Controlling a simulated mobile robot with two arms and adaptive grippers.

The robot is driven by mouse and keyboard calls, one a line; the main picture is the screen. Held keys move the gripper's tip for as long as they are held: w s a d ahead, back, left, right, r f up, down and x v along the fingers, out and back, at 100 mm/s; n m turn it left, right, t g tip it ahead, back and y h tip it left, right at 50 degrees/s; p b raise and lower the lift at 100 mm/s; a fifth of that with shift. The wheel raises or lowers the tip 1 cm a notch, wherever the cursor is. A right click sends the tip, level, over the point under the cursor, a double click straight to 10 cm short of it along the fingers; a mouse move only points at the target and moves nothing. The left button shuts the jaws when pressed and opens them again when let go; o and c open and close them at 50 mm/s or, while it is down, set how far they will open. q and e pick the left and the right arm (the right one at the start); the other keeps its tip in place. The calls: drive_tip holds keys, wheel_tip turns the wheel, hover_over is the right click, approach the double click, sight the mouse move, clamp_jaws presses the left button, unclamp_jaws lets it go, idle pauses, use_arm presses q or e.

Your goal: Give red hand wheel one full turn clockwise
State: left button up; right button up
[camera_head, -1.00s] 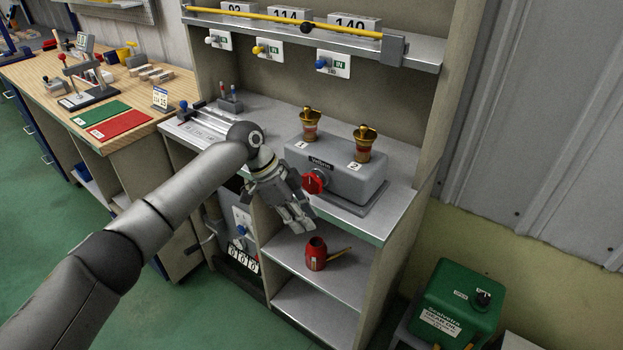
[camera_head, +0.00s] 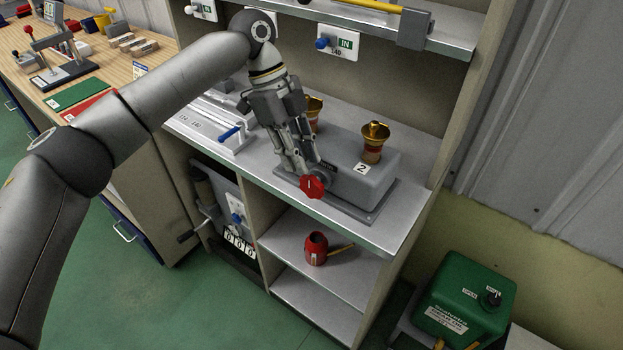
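The red hand wheel (camera_head: 312,187) sits on the front of a grey valve box (camera_head: 372,182) on the metal workbench shelf. A thin light mark shows on its face. My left gripper (camera_head: 306,172) comes down from above, with its fingertips right at the wheel's back left side. The fingers partly cover the box and its label. From this view I cannot tell whether the fingers touch the wheel or how far they are apart. My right gripper is not in view.
Two brass cups stand on the box; the right one (camera_head: 374,140) is clear, the left one (camera_head: 314,108) is partly behind my gripper. A green container (camera_head: 466,300) stands at lower right.

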sight(308, 176)
use_arm(q)
drive_tip(key=x, duration=0.5)
drive_tip(key=shift+w+f, duration=0.15)
drive_tip(key=shift+f, duration=0.05)
drive_tip(key=shift+p+x, duration=0.35)
drive_tip(key=shift+x, duration=0.8)
drive_tip(key=shift+c, duration=0.6)
clamp_jaws()
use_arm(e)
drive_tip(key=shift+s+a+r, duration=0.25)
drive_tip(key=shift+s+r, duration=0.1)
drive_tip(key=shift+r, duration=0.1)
